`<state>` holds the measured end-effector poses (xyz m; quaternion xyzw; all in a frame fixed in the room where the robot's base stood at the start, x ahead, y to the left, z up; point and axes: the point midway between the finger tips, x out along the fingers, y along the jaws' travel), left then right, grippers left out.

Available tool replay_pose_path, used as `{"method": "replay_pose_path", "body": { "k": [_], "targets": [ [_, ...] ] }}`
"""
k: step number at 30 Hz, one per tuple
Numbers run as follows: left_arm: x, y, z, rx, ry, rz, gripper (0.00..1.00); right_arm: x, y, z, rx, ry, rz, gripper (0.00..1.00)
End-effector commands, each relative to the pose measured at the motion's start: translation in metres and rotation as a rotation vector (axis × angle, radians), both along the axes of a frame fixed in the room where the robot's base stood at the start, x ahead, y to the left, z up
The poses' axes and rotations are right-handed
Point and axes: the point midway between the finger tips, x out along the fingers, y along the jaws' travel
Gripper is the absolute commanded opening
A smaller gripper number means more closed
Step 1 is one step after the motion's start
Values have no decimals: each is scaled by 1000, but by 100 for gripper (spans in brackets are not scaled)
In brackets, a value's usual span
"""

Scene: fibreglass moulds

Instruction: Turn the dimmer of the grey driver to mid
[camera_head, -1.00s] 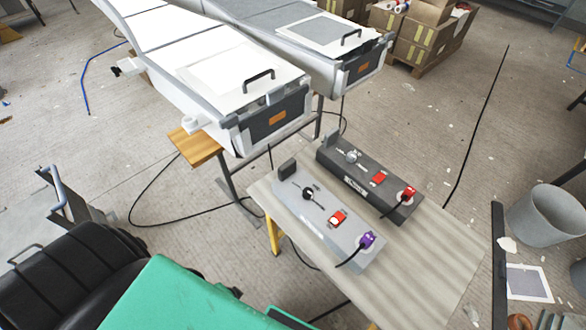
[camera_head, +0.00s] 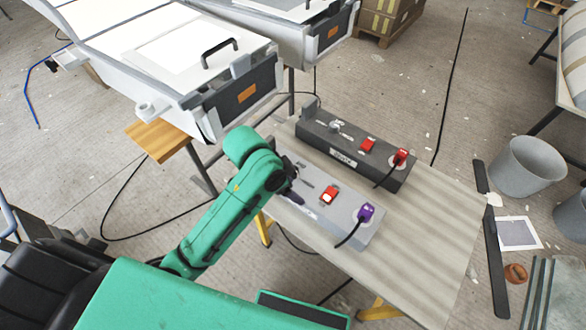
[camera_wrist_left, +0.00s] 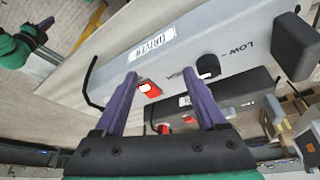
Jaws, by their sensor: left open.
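The grey driver (camera_head: 352,232) lies on the bench, with a red rocker switch (camera_head: 329,195) and a purple plug (camera_head: 365,212). My left gripper (camera_head: 288,186) is over its dimmer end and hides the dimmer in the head view. In the left wrist view, the open purple fingers (camera_wrist_left: 160,73) point at the driver (camera_wrist_left: 240,45). Its black dimmer knob (camera_wrist_left: 208,66) shows beside the right fingertip, near the "LOW" marking, not clearly between the fingers. The knob's setting cannot be read. A green arm part with a dark end (camera_wrist_left: 38,32), apparently my right, shows at upper left.
A dark driver (camera_head: 350,160) with a red switch and red plug lies just behind the grey one. White moulds (camera_head: 185,50) stand behind at left. The bench's right part (camera_head: 430,240) is clear. A grey bucket (camera_head: 527,168) stands on the floor at right.

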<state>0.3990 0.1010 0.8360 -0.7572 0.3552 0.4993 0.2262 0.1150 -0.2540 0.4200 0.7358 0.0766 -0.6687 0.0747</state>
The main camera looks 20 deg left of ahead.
Motion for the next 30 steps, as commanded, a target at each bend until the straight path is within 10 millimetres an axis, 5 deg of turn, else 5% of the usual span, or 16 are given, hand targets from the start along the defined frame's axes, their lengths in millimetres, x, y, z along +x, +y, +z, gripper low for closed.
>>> {"method": "replay_pose_path", "body": {
  "k": [8,18,23,30],
  "targets": [
    [39,-30,39,141,-26,-459,73,0,0,1,0,0,1,0],
    [79,18,111,412,87,-881,73,0,-6,1,-9,1,1,0],
    [78,22,101,418,102,-898,73,-1,-8,1,-11,2,0,0],
    [78,21,42,416,100,-896,73,-1,-8,3,-11,3,0,0]
  ]
}}
